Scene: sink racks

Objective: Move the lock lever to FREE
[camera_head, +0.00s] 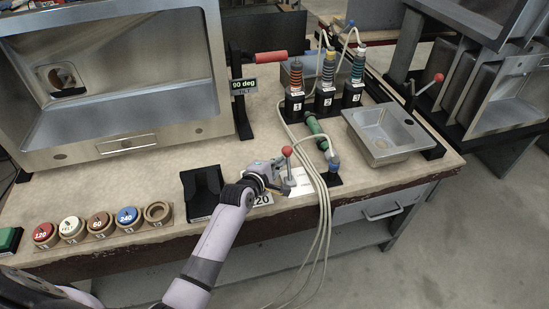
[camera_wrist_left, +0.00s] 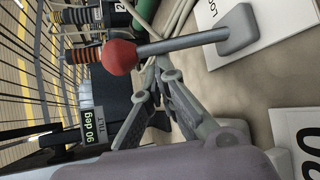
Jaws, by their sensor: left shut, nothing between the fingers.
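The lock lever has a red ball knob (camera_head: 287,151) on a grey stem and stands near the table's front edge. Its base sits by a white label plate, which is partly hidden by the lever and my gripper. In the left wrist view, the red knob (camera_wrist_left: 118,57), the stem and the grey base (camera_wrist_left: 237,30) show clearly, with part of the label reading "LO". My left gripper (camera_head: 278,172) is shut and empty, just beside the lever. In the wrist view its fingers (camera_wrist_left: 162,84) lie below the stem in the picture; contact cannot be told. My right gripper is not in view.
A red-handled lever (camera_head: 271,57) with a "90 deg" display stands behind. Numbered coil posts (camera_head: 326,85), a green-handled tool (camera_head: 318,131) and hanging hoses are close by. A small metal sink (camera_head: 385,150) stands right; a black holder (camera_head: 202,190) and round pucks (camera_head: 100,222) lie left.

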